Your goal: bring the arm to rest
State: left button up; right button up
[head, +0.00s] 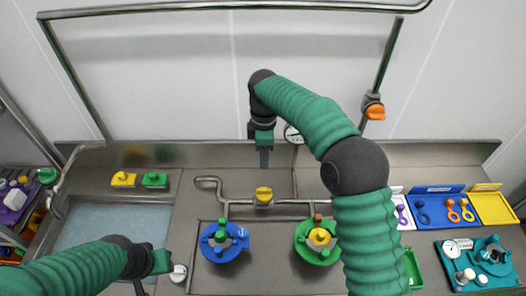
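My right arm rises from the lower right, bends at a black elbow and reaches left. Its gripper (264,158) points down in front of the back wall, above the steel pipe. No object shows in it, and its finger gap cannot be made out. My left arm comes in from the lower left. Its gripper (155,268) is low in the picture, near the sink's right edge, beside a small white round piece (178,273). Its fingers are partly hidden, so I cannot tell whether they are open.
A blue valve piece (240,243) and a green one (305,250) stand on the worktop below a pipe with a yellow valve (264,195). A sink (110,222) is at left. Blue trays (430,213), a yellow tray (493,208) and a teal tray (455,245) are at right.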

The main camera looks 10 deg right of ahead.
jog(key=s+d+f+m+t+b, duration=0.1)
jog(key=s+d+f+m, duration=0.1)
jog(key=s+m, duration=0.3)
jog(key=s+d+f+m+b, duration=0.1)
jog(key=s+d+f+m, duration=0.2)
jog(key=s, duration=0.8)
jog(key=s+d+f+m+t+b, duration=0.1)
jog(key=s+d+f+m, duration=0.1)
jog(key=s+f+m, duration=0.3)
jog(key=s+m, duration=0.2)
jog(key=s, duration=0.2)
jog(key=shift+d+f+m+t, duration=0.2)
jog(key=shift+d+m+t, duration=0.1)
jog(key=shift+m, duration=0.1)
